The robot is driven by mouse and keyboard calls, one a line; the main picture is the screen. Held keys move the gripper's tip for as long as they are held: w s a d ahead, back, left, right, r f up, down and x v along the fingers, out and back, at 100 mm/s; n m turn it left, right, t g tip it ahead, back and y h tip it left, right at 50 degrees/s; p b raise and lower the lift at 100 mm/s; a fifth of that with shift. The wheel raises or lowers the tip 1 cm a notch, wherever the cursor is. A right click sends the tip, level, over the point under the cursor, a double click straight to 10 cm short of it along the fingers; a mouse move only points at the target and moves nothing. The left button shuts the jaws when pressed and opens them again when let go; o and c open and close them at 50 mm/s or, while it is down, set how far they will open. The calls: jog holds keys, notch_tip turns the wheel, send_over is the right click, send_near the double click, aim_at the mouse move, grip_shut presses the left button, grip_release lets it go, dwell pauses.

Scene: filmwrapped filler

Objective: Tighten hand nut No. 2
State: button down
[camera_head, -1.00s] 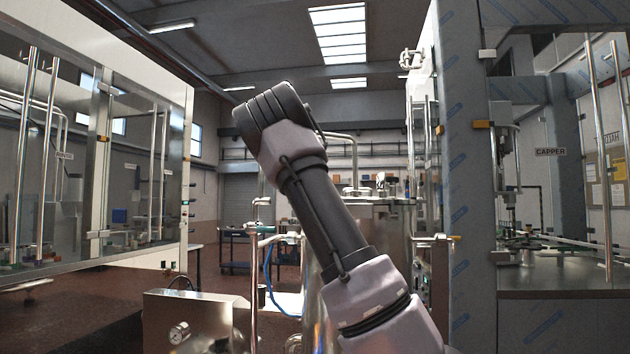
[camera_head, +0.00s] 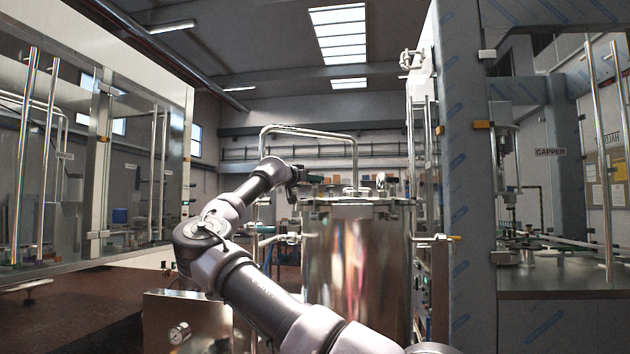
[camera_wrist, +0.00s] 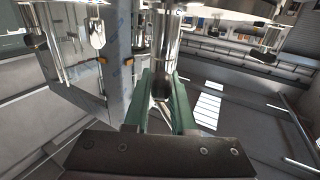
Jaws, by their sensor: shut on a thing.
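A polished steel tank (camera_head: 355,260) with a flat lid stands in the middle of the head view. My arm reaches to the left edge of its lid, where my gripper (camera_head: 299,174) is small and hard to make out. In the wrist view, the two green fingers of my gripper (camera_wrist: 161,80) close around a dark rounded knob (camera_wrist: 160,88) below a shiny steel cylinder. The knob seems to be a hand nut, but no number can be read on it. The fingers hide its sides.
A bent steel pipe (camera_head: 310,130) rises over the tank. A grey film-wrapped column (camera_head: 470,200) and a capper machine (camera_head: 550,240) stand at right. A glazed cabinet (camera_head: 100,180) is at left. A steel box with a gauge (camera_head: 180,333) sits low in front.

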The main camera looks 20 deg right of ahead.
jog(key=m+g+h, duration=0.1)
jog(key=m+g, duration=0.1)
jog(key=m+g+h, duration=0.1)
jog(key=g, duration=0.2)
jog(key=shift+w+m+g, duration=0.1)
jog(key=shift+m+g, duration=0.2)
jog(key=shift+m, duration=0.1)
jog(key=shift+f+m+g, duration=0.1)
jog(key=shift+m+g, duration=0.6)
jog(key=shift+g, duration=0.4)
jog(key=shift+f+m+g, duration=0.1)
jog(key=shift+m+g, duration=0.2)
jog(key=shift+g, duration=0.4)
jog(key=c, duration=0.7)
grip_release()
jog(key=shift+d, duration=0.1)
jog(key=shift+c, duration=0.2)
jog(key=a, duration=1.1)
